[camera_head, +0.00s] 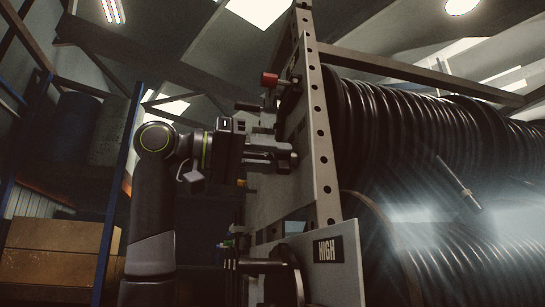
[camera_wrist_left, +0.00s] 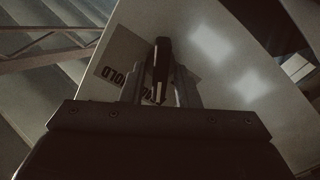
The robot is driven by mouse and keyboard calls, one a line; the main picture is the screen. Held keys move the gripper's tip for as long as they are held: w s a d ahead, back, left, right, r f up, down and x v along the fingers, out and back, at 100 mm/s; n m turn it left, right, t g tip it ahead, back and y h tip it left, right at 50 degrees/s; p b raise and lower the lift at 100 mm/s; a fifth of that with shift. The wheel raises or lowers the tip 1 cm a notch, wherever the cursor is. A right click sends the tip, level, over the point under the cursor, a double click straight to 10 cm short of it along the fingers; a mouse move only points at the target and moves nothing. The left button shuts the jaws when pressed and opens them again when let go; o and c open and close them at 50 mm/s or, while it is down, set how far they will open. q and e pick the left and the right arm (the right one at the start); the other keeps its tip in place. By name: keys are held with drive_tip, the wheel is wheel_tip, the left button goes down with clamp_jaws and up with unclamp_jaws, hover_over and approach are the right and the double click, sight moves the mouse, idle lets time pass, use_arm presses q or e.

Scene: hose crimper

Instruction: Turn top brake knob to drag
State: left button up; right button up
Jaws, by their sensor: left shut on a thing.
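My left gripper (camera_head: 284,157) reaches in from the left to the side plate of the upper hose reel. In the left wrist view its two fingers (camera_wrist_left: 160,88) are shut on a dark, narrow knob (camera_wrist_left: 162,62). The knob stands in front of a pale plate with a label (camera_wrist_left: 122,68). In the head view the knob is hidden by the gripper. My right gripper is not in view.
A red-tipped handle (camera_head: 269,79) sticks out above my gripper. A perforated upright (camera_head: 321,130) stands just right of it. Large black hose coils (camera_head: 420,125) fill the right side. A HIGH label (camera_head: 328,249) is lower down. A shelf holds boxes (camera_head: 58,252) at left.

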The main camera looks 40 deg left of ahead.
use_arm(q)
drive_tip(key=shift+r, duration=0.1)
drive_tip(key=o, duration=0.6)
drive_tip(key=shift+a, duration=0.1)
drive_tip(key=b+v, duration=0.3)
drive_tip(key=v, duration=1.4)
drive_tip(key=shift+s+a, duration=0.15)
drive_tip(key=shift+a, duration=0.05)
